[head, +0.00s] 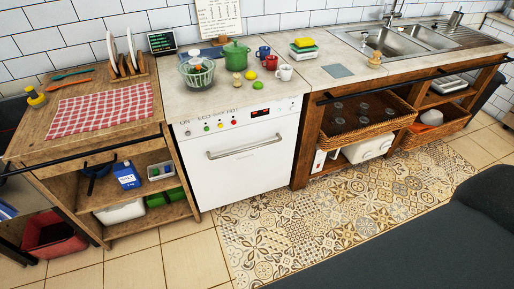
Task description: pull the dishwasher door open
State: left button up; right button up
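The white dishwasher (240,165) stands between a wooden shelf unit on the left and a wooden sink unit on the right. Its front door (245,180) is upright and looks shut, flush with the front. A silver bar handle (244,147) runs across the upper part of the door. Above it is a control panel (235,118) with coloured buttons and a small red display. Neither of my grippers shows in the head view, and nothing is seen touching the handle.
Patterned tiles (330,205) and plain floor in front of the dishwasher are clear. A green pot (236,57), a glass bowl (196,73), mugs and fruit stand on the countertop above. A red bin (50,236) stands at the lower left. Wicker baskets (362,120) fill the right shelves.

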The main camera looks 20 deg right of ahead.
aim_at(254, 156)
jog(key=l, duration=1.45)
jog(key=i+l, duration=0.2)
jog(key=i, duration=0.15)
